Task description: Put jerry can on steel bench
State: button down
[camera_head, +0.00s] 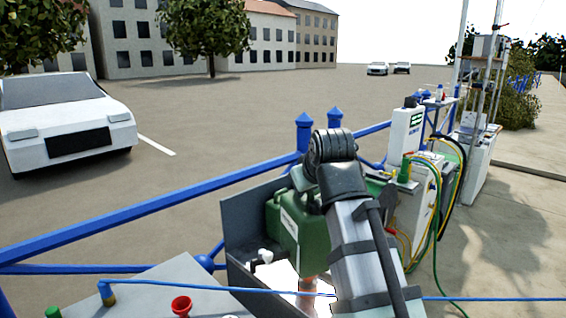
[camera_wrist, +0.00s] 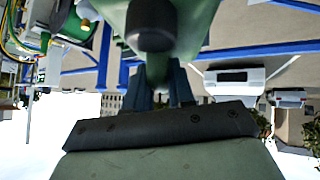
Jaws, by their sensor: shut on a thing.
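The green jerry can (camera_head: 299,226) is in the middle of the head view, partly hidden by my arm. It also fills the top of the wrist view (camera_wrist: 188,18), with a dark round cap in front. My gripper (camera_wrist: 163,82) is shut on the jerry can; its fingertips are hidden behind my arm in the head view. A grey metal structure with an upright panel (camera_head: 236,222) stands just left of the can, with a bright surface below. It may be the steel bench. I cannot tell whether the can touches it.
A grey worktop (camera_head: 150,289) at lower left holds a red funnel (camera_head: 181,305) and a blue hose. A blue railing (camera_head: 140,208) runs behind. White equipment (camera_head: 406,135) with green and yellow hoses stands to the right. Open pavement lies at far right.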

jog(key=w+d+m+h, duration=0.1)
jog(key=d+m, duration=0.1)
jog(key=d, duration=0.9)
jog(key=shift+d+r+h, duration=0.35)
jog(key=shift+r+h, duration=0.05)
jog(key=shift+a, duration=0.15)
jog(key=n+y, duration=0.2)
jog(key=n, duration=0.1)
send_near(289, 196)
jog(key=x, duration=0.5)
jog(key=shift+w, duration=0.15)
jog(key=shift+s+a+f+n+g+y, duration=0.9)
jog(key=shift+s+a, duration=2.65)
jog(key=shift+a, duration=3.75)
jog(key=shift+s+a+f+n+g+y, duration=0.45)
jog(key=shift+s+a+f+n+y, duration=0.9)
jog(key=shift+s+a, duration=4.1)
jog(key=shift+s+a+f+n+g+y, duration=0.65)
jog(key=shift+s+a+f+n, duration=0.85)
jog(key=shift+a, duration=7.7)
notch_tip(289, 196, down, 9)
jog(key=shift+n, duration=0.35)
jog(key=shift+s+f, duration=0.1)
jog(key=shift+f, duration=0.1)
